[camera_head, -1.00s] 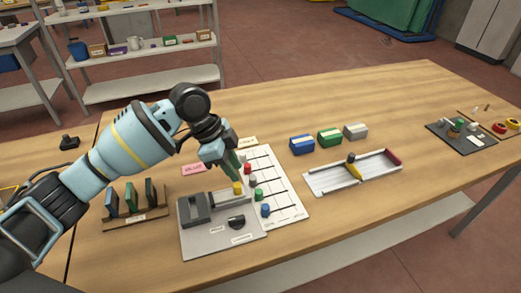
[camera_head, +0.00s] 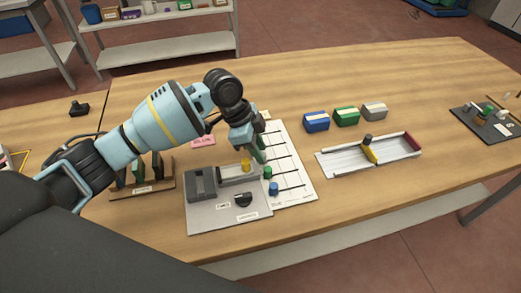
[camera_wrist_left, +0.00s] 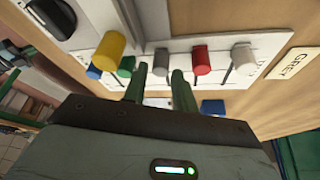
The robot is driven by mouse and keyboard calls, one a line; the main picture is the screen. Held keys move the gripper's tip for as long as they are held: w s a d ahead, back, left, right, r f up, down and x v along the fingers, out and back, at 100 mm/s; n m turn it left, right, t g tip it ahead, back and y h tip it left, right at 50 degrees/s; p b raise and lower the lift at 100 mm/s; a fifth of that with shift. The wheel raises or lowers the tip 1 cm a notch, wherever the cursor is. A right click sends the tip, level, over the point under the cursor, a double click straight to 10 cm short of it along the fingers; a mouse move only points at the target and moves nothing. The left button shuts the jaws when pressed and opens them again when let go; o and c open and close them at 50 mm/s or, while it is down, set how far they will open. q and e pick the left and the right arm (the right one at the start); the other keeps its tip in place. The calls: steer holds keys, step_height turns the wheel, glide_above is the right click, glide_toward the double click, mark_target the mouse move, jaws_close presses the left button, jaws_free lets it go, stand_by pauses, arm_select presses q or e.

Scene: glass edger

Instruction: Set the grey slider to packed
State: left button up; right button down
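The white slider board (camera_head: 292,165) lies on the table with dark slots and coloured knobs. In the left wrist view a grey knob (camera_wrist_left: 161,61) stands between my open left fingertips (camera_wrist_left: 157,82); I cannot tell whether they touch it. Green (camera_wrist_left: 127,66) and blue (camera_wrist_left: 93,72) knobs are to the left. In the head view my left gripper (camera_head: 259,153) is low over the board and hides some knobs. The position labels are unreadable. My right gripper is out of view.
A grey fixture (camera_head: 225,212) with a yellow peg (camera_head: 246,164) stands beside the board. A card reading GREY (camera_wrist_left: 291,63) lies near it. Blue (camera_head: 316,122), green (camera_head: 346,115) and grey (camera_head: 375,111) blocks and a white tray (camera_head: 335,163) are to the right.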

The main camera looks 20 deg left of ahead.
mark_target(281, 159)
arm_select(q)
steer(key=shift+d+f, duration=0.3)
steer(key=shift+f, duration=0.35)
jaws_close()
steer(key=shift+w, duration=0.1)
steer(key=w+d, duration=0.2)
steer(key=d, duration=0.1)
steer(key=shift+w+d, duration=0.15)
steer(key=shift+d, duration=0.05)
steer(key=shift+r, duration=0.1)
jaws_free()
